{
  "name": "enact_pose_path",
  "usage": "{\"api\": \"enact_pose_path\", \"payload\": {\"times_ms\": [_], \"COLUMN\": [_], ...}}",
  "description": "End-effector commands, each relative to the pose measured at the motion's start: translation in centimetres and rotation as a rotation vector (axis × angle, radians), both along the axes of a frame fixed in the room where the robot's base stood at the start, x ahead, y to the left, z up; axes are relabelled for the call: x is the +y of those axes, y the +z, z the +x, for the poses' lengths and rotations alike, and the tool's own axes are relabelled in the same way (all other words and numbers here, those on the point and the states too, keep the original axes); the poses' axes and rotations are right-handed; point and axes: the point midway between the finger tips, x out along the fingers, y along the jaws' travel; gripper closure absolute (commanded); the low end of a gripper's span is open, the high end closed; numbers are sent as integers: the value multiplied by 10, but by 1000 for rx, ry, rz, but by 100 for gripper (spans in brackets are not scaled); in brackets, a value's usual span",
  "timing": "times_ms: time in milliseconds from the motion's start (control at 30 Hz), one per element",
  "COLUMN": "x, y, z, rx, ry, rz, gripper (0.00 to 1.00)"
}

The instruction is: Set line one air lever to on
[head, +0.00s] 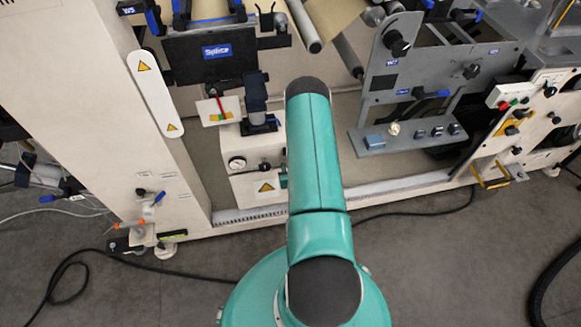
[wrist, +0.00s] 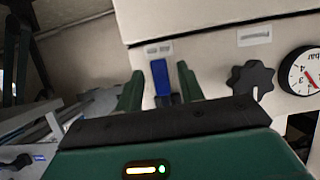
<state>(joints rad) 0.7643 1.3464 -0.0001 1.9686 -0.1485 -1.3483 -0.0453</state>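In the wrist view a blue lever (wrist: 160,77) with a dark base stands on a cream panel, under a small label too blurred to read. It points up in the picture, tilted slightly left. I cannot tell whether that is on or off. My gripper (wrist: 159,88) is open, with one green finger on each side of the lever and visible gaps between. In the head view my teal arm covers most of that area; a small green piece at the right side of the cream box may be part of my gripper, and the lever is not visible there.
In the wrist view a black knob (wrist: 251,79) and a pressure gauge (wrist: 302,72) sit right of the lever. In the head view the cream box (head: 243,188) carries a gauge (head: 237,163). A white machine post (head: 110,130) stands left; cables cross the floor.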

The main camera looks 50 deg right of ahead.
Motion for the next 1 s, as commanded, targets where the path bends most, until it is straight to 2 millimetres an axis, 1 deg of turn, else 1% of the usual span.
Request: {"api": "enact_pose_path", "payload": {"times_ms": [167,267,700,833,1000], "x": [3,9,58,68,73], "y": [2,6,41,49,53], "z": [-3,-12,-83,-97,-105], "rx": [-1,1,2,2,0], "ry": [1,1,0,0,0], "rz": [0,1,2,1,0], "gripper": [62,62,62,62,62]}}
